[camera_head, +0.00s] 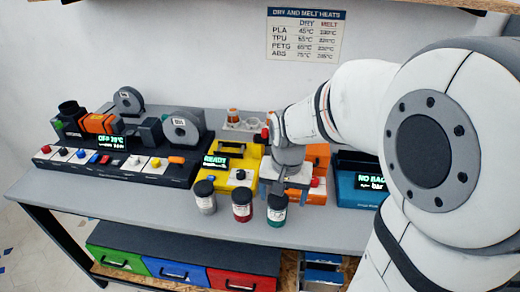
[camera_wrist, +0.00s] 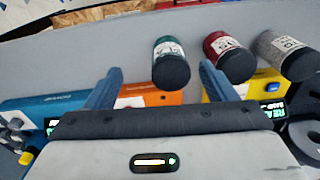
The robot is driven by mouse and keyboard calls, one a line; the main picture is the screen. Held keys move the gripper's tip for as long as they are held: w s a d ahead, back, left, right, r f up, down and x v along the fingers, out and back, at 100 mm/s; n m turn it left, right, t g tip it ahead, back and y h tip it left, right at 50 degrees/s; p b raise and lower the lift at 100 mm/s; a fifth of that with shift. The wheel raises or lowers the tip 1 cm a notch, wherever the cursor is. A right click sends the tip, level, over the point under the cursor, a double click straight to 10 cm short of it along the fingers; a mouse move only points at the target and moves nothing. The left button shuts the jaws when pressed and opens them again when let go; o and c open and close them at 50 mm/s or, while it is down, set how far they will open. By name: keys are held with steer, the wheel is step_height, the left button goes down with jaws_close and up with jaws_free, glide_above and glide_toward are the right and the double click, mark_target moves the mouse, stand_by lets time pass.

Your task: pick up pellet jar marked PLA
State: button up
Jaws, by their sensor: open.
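Three dark-lidded pellet jars stand in a row at the bench's front edge: a grey one (camera_head: 205,201), a red one (camera_head: 242,209) and a green one (camera_head: 277,213). Their white labels are too small to read surely, so I cannot tell which is marked PLA. In the wrist view the green jar (camera_wrist: 172,62), red jar (camera_wrist: 228,57) and grey jar (camera_wrist: 287,54) lie beyond my gripper (camera_wrist: 160,68). My gripper is open and empty, with the green jar showing between its fingers. In the head view my gripper (camera_head: 286,184) hangs just behind the red and green jars.
Behind the jars stand a yellow machine (camera_head: 228,172), an orange one (camera_head: 318,160) and a blue one (camera_head: 352,187). A dark console with spools (camera_head: 180,150) fills the left. Coloured drawers (camera_head: 180,268) sit under the bench. Bare bench (camera_head: 120,195) lies left of the jars.

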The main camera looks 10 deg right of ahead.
mark_target(279, 202)
steer(key=w+f+m, duration=0.1)
steer(key=w+f, duration=0.1)
steer(key=shift+w+f+g, duration=0.15)
steer(key=shift+w+g, duration=0.15)
steer(key=shift+w, duration=0.1)
step_height(279, 202, down, 3)
steer(key=shift+w+r+p, duration=0.1)
steer(key=shift+r+p, duration=0.1)
steer(key=shift+p, duration=0.1)
steer(key=shift+w+f+p, duration=0.2)
steer(key=shift+w+f, duration=0.05)
steer(key=shift+f, duration=1.05)
steer(key=shift+w+f+p, duration=0.15)
steer(key=shift+w+f, duration=0.1)
steer(key=shift+f, duration=1.05)
steer(key=shift+c, duration=0.4)
steer(key=c, duration=1.1)
